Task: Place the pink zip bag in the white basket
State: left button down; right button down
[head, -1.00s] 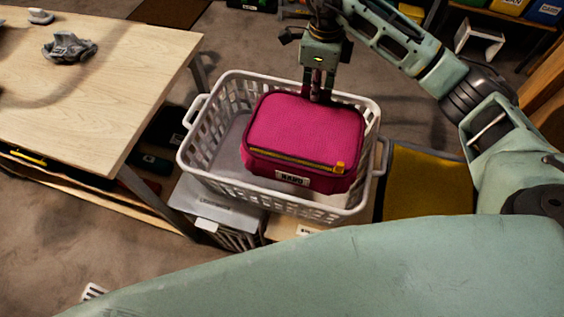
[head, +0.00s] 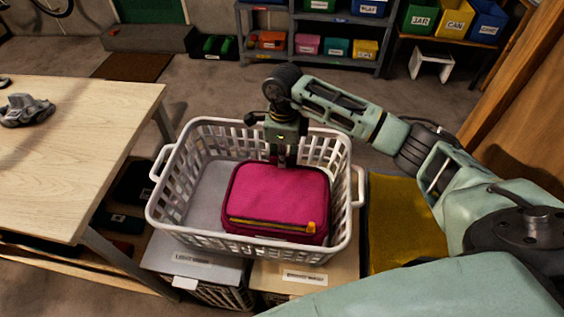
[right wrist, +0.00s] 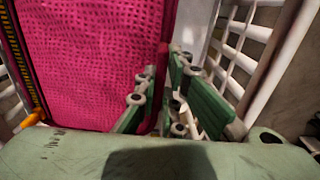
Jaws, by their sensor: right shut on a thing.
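The pink zip bag (head: 275,198), with a yellow zip along its front, is inside the white basket (head: 165,212), on the right side of its floor area. I cannot tell if it rests fully on the bottom. My right gripper (head: 283,160) reaches down at the bag's far edge and is shut on it. In the right wrist view the bag (right wrist: 95,60) fills the left, and the gripper fingers (right wrist: 165,95) are at its edge, with the basket's slatted wall (right wrist: 260,35) close on the right. My left gripper is not in view.
The basket stands on boxes (head: 305,277). A wooden table (head: 75,150) with a grey object (head: 25,110) is at the left. A yellow panel (head: 395,225) lies to the right. Shelves with coloured bins (head: 310,45) stand at the back, with open floor before them.

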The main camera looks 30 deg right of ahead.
notch_tip(320, 180, down, 2)
jog(key=shift+f, duration=0.2)
jog(key=shift+f, duration=0.15)
jog(key=c, duration=1.9)
grip_release()
jog(key=shift+o, duration=0.2)
